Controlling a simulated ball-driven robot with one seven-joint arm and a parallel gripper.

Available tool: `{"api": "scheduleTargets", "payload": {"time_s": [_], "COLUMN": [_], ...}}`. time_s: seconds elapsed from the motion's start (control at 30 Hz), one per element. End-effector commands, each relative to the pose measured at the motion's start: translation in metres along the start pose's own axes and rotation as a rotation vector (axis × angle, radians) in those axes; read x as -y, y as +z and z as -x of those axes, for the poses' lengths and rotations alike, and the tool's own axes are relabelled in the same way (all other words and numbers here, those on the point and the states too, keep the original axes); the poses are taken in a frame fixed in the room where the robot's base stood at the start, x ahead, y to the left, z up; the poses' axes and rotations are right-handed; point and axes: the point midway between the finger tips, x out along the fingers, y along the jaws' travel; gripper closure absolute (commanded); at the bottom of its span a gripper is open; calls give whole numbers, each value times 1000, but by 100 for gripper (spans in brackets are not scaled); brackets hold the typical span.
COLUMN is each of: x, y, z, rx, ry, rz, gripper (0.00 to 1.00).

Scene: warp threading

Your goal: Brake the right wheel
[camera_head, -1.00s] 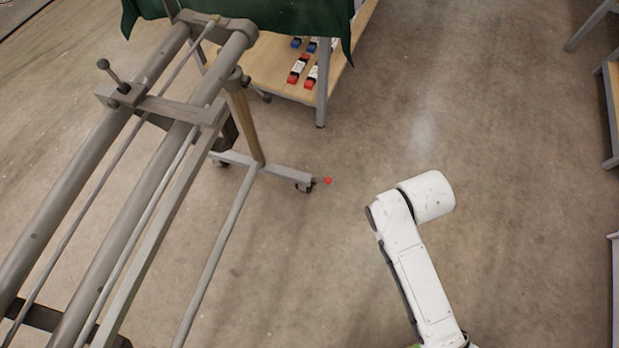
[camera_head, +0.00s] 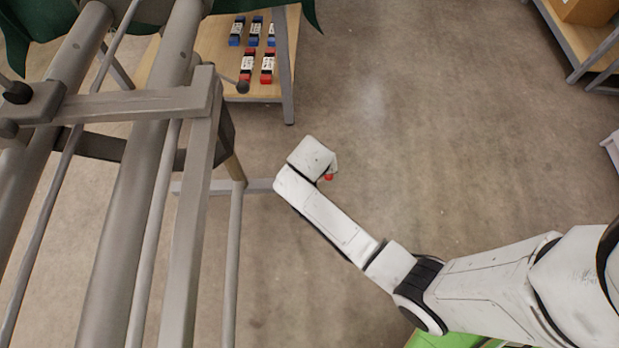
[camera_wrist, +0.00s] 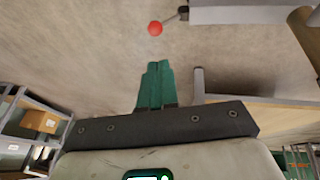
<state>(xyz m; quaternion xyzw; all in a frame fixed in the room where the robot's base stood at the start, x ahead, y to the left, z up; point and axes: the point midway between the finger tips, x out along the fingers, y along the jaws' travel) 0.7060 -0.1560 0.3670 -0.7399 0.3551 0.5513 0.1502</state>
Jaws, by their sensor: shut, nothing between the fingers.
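The red brake knob (camera_head: 328,177) peeks out beside the white end of my arm in the head view. In the wrist view the round red knob (camera_wrist: 155,28) sits on a short thin lever at the end of the grey foot bar (camera_wrist: 240,14). The foot bar (camera_head: 260,186) also shows in the head view, but its wheel is hidden behind my arm. My gripper (camera_wrist: 158,64) has two green fingers closed together and empty. Their tips point toward the knob and are apart from it in the picture. The fingers are hidden in the head view.
The grey beam frame (camera_head: 190,200) fills the left of the head view. A wooden shelf (camera_head: 205,75) with red and blue boxes stands behind the foot bar. Another shelf (camera_head: 560,35) is at the upper right. Open floor (camera_head: 430,140) lies to the right.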

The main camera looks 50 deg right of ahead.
Motion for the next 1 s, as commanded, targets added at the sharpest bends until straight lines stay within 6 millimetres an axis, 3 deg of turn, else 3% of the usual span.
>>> {"api": "scheduleTargets", "payload": {"time_s": [0.1, 0.63, 1.0], "x": [2, 2, 2], "y": [-2, -2, -2], "z": [-11, -20, -87], "rx": [-9, -10, -10], "ry": [7, 9, 9], "rz": [-12, -17, -17], "gripper": [100, 100, 100]}}
